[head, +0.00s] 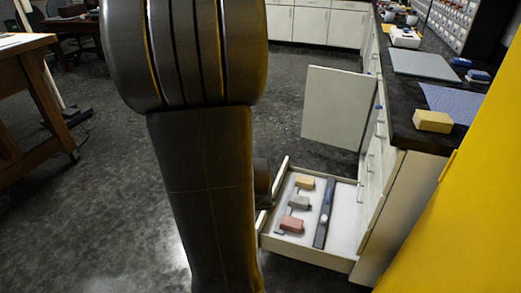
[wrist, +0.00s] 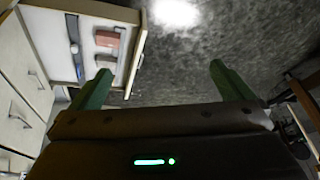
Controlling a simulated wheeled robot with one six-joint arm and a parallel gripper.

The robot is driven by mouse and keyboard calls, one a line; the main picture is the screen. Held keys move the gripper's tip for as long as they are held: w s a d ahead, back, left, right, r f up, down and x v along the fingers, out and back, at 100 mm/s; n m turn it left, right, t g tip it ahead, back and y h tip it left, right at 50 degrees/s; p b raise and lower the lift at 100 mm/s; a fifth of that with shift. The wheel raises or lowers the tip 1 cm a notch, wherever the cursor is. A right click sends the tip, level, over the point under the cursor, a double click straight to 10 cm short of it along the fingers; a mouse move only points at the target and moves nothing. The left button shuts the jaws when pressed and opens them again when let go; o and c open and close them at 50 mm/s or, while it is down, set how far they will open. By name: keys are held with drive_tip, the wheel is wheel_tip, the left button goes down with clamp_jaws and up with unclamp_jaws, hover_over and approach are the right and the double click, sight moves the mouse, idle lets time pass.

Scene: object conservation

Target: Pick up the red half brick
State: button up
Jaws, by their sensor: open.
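The red half brick (head: 291,225) lies in an open drawer (head: 337,256), at the near end of a short row of blocks. A grey block (head: 299,203) and a tan block (head: 305,183) lie behind it. In the wrist view the red half brick (wrist: 107,38) is at the upper left, beyond the left finger. My gripper (wrist: 160,82) is open with its two green fingers wide apart. Nothing is between the fingers but floor. In the head view my arm hides most of the gripper. The gripper is apart from the brick.
A dark bar (head: 324,213) divides the drawer, and its right side is mostly bare. A cabinet door (head: 338,108) stands open behind. The counter (head: 412,148) holds a yellow block (head: 433,121). A wooden table (head: 28,95) is at left. Floor between is free.

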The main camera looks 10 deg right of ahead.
drive_tip(key=w+d+f+m+t+h+b, duration=0.1)
drive_tip(key=w+d+f+m+t+b, duration=0.2)
drive_tip(key=w+f, duration=0.85)
drive_tip(key=m+t+h+b, duration=0.2)
drive_tip(key=t+h+b, duration=0.55)
drive_tip(key=b, duration=0.25)
approach(291, 223)
drive_tip(key=shift+g, duration=0.45)
drive_tip(key=b+x, duration=0.1)
drive_tip(key=x, duration=0.1)
drive_tip(key=b+x, duration=0.1)
drive_tip(key=x, duration=0.1)
drive_tip(key=shift+w+a+r, duration=0.1)
drive_tip(key=shift+w+r, duration=0.05)
drive_tip(key=shift+r, duration=0.25)
drive_tip(key=b+x, duration=0.1)
drive_tip(key=x, duration=0.1)
drive_tip(key=b+x, duration=0.1)
drive_tip(key=x, duration=0.1)
drive_tip(key=shift+w+d+f+b, duration=0.2)
drive_tip(key=shift+d+f+b, duration=0.05)
drive_tip(key=shift+b, duration=0.15)
drive_tip(key=shift+w+d, duration=0.15)
drive_tip(key=shift+w, duration=0.2)
drive_tip(key=shift+r, duration=0.1)
drive_tip(key=shift+c, duration=0.2)
